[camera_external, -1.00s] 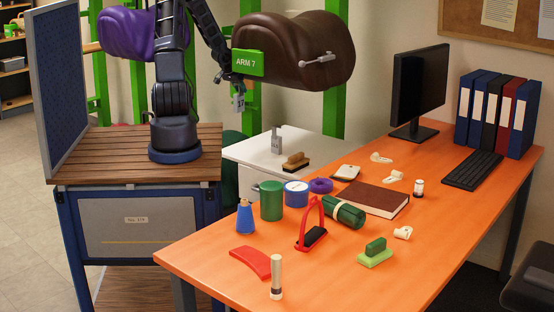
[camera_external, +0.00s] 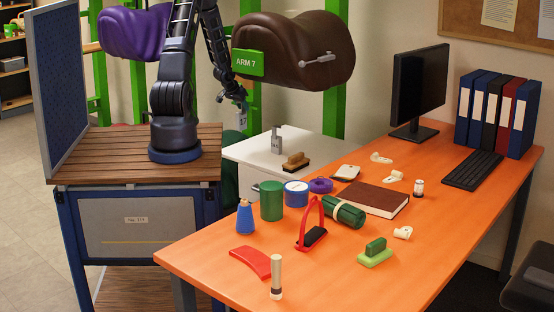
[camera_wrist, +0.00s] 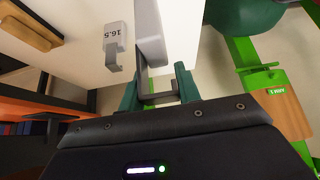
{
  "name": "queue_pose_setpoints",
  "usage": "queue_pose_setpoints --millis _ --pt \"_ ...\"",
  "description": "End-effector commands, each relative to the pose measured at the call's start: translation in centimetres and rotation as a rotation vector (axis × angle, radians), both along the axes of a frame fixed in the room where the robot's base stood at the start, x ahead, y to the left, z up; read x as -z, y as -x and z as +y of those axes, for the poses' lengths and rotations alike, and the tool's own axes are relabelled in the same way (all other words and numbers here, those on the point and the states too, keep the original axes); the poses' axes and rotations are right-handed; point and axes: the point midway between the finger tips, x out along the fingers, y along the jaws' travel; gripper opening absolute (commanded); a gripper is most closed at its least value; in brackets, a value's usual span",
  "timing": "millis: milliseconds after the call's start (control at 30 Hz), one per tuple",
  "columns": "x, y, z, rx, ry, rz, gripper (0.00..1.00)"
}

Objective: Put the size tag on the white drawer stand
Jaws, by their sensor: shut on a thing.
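My gripper (camera_external: 240,100) is shut on a grey size tag (camera_external: 242,118), which hangs below it in the external view, left of and above the white drawer stand (camera_external: 312,148). In the wrist view the held tag (camera_wrist: 150,38) is seen nearly edge-on, with its hook between the green fingers (camera_wrist: 158,90). Its number cannot be read there. A second grey tag (camera_external: 277,142) is on top of the stand; in the wrist view this tag (camera_wrist: 116,38) reads 16.5. The held tag looks apart from the stand top (camera_wrist: 75,55).
A wooden-backed brush (camera_external: 296,161) lies on the stand, near its front right. The orange desk (camera_external: 205,258) holds several items beside the stand. The stand's left top is bare.

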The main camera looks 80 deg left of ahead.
Motion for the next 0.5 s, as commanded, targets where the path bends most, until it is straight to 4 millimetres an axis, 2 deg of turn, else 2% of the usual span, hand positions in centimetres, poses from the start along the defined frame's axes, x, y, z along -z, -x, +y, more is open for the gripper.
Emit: queue_pose_setpoints --millis 300,500 --pt "6.0 0.0 -0.1 0.001 0.002 0.003 0.00" --pt "8.2 0.0 0.0 -0.001 0.000 0.001 0.00"
